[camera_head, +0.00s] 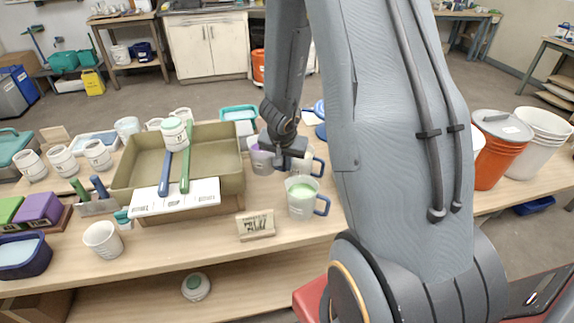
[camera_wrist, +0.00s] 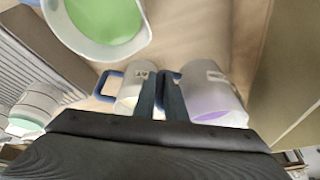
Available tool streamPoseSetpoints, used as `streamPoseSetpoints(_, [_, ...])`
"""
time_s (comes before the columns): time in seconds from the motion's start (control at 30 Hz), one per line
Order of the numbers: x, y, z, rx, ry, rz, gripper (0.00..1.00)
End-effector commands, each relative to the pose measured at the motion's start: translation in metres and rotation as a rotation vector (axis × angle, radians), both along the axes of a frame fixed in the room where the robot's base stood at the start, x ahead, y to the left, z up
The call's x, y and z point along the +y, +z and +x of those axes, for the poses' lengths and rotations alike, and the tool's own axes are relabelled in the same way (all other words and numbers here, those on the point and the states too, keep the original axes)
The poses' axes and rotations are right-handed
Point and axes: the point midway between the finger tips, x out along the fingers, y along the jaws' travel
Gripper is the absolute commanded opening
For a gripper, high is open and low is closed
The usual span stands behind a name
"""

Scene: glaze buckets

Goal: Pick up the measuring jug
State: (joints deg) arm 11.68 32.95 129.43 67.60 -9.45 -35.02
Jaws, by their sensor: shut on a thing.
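A pale grey measuring jug with purple contents (camera_head: 262,160) stands left of my gripper (camera_head: 280,160). In the wrist view the purple jug (camera_wrist: 211,88) is right of the fingers, and my gripper (camera_wrist: 160,85) is shut on its dark blue handle, which is mostly hidden. A jug with cream contents (camera_head: 303,163) is just right of my gripper; its body (camera_wrist: 136,90) shows close beside the fingers in the wrist view. A jug with green contents (camera_head: 302,203) stands nearer the front edge. I cannot tell whether the purple jug touches the table.
An olive tray (camera_head: 232,185) with blue and green handled tools and a white tub is close on the left. A small wooden sign (camera_head: 255,225) stands in front. White cups line the left side. An orange bucket (camera_head: 492,155) and white buckets stand at the right.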

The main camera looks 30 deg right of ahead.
Motion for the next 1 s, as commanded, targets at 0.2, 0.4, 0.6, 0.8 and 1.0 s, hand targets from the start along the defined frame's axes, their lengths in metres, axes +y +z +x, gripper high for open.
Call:
streamPoseSetpoints(0.2, [0.000, 0.022, 0.000, -0.002, -0.001, 0.000, 0.00])
streamPoseSetpoints(0.4, [0.000, 0.039, 0.000, -0.003, 0.000, 0.000, 0.00])
streamPoseSetpoints(0.6, [0.000, 0.054, 0.000, -0.003, 0.000, 0.000, 0.00])
streamPoseSetpoints(0.8, [0.000, 0.070, 0.000, -0.002, 0.000, 0.001, 0.00])
streamPoseSetpoints(1.0, [0.000, 0.080, 0.001, -0.003, -0.002, -0.001, 0.00])
